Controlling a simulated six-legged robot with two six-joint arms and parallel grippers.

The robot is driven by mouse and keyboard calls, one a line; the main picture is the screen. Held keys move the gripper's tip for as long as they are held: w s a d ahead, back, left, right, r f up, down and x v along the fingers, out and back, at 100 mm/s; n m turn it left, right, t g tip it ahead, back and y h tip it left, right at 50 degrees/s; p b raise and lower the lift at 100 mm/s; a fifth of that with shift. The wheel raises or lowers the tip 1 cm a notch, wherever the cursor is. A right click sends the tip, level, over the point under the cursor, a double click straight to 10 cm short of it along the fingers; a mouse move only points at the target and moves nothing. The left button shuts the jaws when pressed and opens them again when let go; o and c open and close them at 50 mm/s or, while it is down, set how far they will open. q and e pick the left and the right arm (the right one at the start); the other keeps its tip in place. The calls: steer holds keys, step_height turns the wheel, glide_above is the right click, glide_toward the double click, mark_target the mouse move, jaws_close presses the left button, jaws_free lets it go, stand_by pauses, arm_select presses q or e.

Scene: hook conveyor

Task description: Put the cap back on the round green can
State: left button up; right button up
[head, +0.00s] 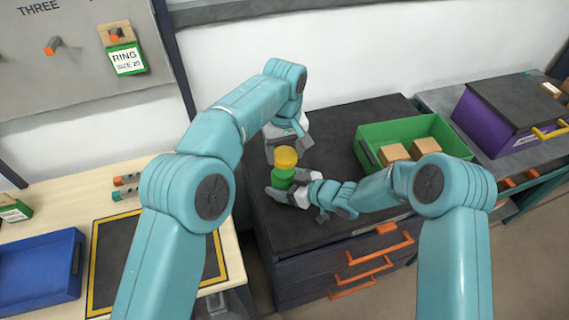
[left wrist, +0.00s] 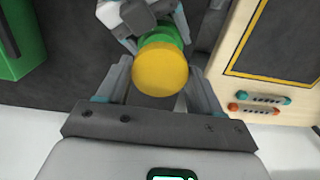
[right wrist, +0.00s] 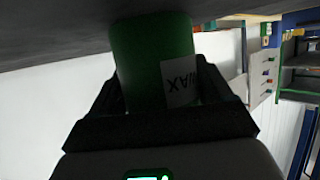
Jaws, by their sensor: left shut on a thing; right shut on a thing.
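The yellow cap (head: 286,157) is directly above the round green can (head: 283,179), over the dark cabinet top. I cannot tell whether the cap is fully seated or only touching. My left gripper (head: 287,150) comes from above and is shut on the cap, which also shows between its fingers in the left wrist view (left wrist: 160,68). My right gripper (head: 281,188) is shut on the can from the side. The can stands upright in the head view. In the right wrist view the can (right wrist: 152,62) sits between the fingers with a white "WAX" label.
A green bin (head: 368,152) with cardboard boxes stands right of the can on the cabinet. A purple box (head: 480,125) is farther right. A wooden table with a blue tray (head: 40,268) and a yellow-edged black mat (head: 98,262) is at left. A pegboard hangs behind.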

arm_select(q)
steer(key=shift+f, duration=1.2)
steer(key=shift+f, duration=0.85)
arm_select(e)
steer(key=shift+r, duration=0.1)
arm_select(q)
steer(key=shift+f, duration=0.55)
steer(key=o, duration=1)
arm_select(e)
jaws_close()
arm_select(q)
steer(key=shift+r, duration=0.1)
steer(key=shift+r, duration=2.15)
